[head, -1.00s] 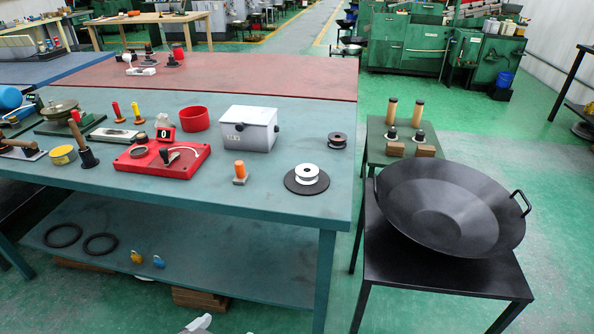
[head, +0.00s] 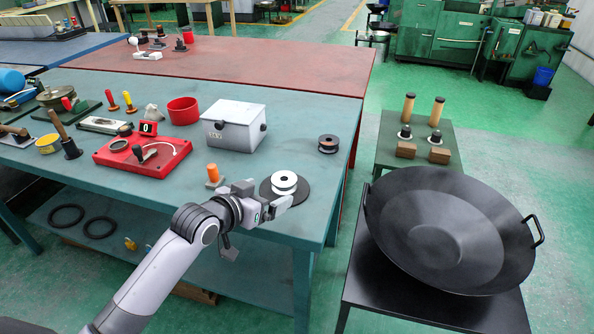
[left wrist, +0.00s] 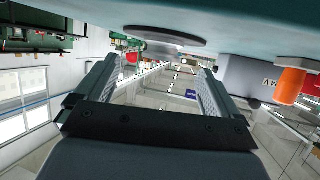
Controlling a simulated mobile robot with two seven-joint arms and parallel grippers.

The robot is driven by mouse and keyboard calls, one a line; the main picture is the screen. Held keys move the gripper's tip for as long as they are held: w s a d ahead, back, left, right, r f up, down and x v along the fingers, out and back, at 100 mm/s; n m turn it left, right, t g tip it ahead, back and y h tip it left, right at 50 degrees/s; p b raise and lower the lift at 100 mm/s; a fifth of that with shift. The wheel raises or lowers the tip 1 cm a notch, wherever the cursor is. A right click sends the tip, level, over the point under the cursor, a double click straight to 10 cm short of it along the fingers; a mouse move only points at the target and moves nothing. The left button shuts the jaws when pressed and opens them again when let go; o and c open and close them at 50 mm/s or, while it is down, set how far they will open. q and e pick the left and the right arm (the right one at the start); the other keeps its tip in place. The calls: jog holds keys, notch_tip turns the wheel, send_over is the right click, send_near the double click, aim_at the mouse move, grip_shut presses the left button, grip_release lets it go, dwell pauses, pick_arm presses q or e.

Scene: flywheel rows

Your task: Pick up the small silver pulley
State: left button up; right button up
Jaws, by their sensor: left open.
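The small silver pulley (head: 284,182) lies flat on a black disc (head: 265,190) near the front right corner of the teal table (head: 330,190). My left gripper (head: 281,205) is just in front of the pulley, low by the table's front edge, and overlaps the disc's near side in the head view. In the left wrist view its two fingers (left wrist: 152,88) are spread with nothing between them. That view is upside down; the black disc (left wrist: 165,30) shows at the top, with the pulley (left wrist: 160,47) partly against it. My right gripper is not in view.
An orange-topped peg (head: 213,174) stands close left of the gripper. A grey box (head: 232,132) and a dark spool (head: 328,144) are behind the pulley. A red fixture (head: 140,158) is farther left. A large black pan (head: 440,230) stands on a side table at right.

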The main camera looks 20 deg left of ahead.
aim_at(280, 183)
pick_arm(q)
jog(key=shift+w+d+f, duration=0.1)
jog(key=shift+w+d, duration=0.1)
jog(key=shift+w, duration=0.55)
jog(key=shift+a+x, duration=0.2)
jog(key=shift+x, duration=2.8)
jog(key=shift+w, duration=0.1)
jog(key=c, duration=1.2)
jog(key=shift+o, duration=0.2)
jog(key=shift+r, duration=0.25)
